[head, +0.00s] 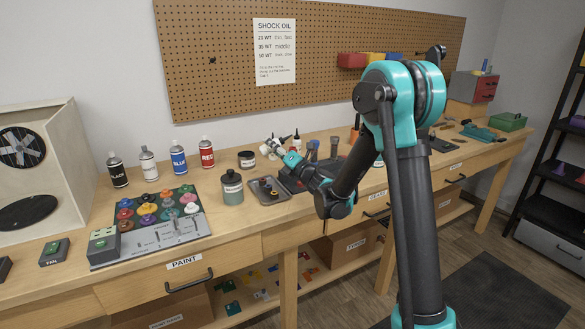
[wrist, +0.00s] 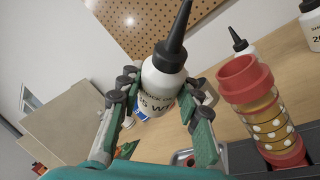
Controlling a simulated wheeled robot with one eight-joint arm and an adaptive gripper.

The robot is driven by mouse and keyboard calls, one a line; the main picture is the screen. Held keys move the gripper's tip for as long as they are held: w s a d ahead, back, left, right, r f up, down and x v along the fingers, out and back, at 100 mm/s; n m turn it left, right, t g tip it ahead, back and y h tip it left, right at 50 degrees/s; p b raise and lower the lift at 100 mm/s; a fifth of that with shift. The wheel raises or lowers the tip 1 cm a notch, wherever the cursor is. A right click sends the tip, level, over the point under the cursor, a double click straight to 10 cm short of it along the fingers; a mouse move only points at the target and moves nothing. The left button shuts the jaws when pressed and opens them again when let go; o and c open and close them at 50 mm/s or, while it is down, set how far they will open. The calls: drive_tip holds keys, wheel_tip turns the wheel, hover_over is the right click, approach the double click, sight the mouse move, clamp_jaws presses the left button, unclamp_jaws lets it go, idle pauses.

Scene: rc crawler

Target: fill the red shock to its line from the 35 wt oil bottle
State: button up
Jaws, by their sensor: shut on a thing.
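My gripper (wrist: 165,88) is shut on a white bottle (wrist: 164,80) with a black pointed nozzle. The red shock (wrist: 246,88) has an open red top, a clear body showing amber inside, white dots and a red base. Its fill line is not clear. In the head view my gripper (head: 280,148) is above the bench by the dark stand.
Two more black-nozzled oil bottles stand behind the shock (wrist: 239,43) and at the far right (wrist: 313,25). A metal tray (head: 270,198) and a teal jar (head: 232,188) sit left of the dark stand (head: 293,181). Spray cans (head: 178,160) and a paint board (head: 160,236) are farther left.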

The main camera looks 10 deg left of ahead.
sight(281, 143)
drive_tip(key=shift+w+d+r+n+g+h, duration=0.1)
drive_tip(key=shift+d+r+n+g+h, duration=0.2)
drive_tip(key=shift+d+n, duration=0.35)
drive_tip(key=n, duration=0.1)
drive_tip(key=d+n+g+h, duration=0.1)
drive_tip(key=n, duration=0.1)
drive_tip(key=d+r+n+g+h, duration=0.1)
drive_tip(key=shift+w+r, duration=0.1)
drive_tip(key=shift+w, duration=0.2)
drive_tip(key=shift+s, duration=0.1)
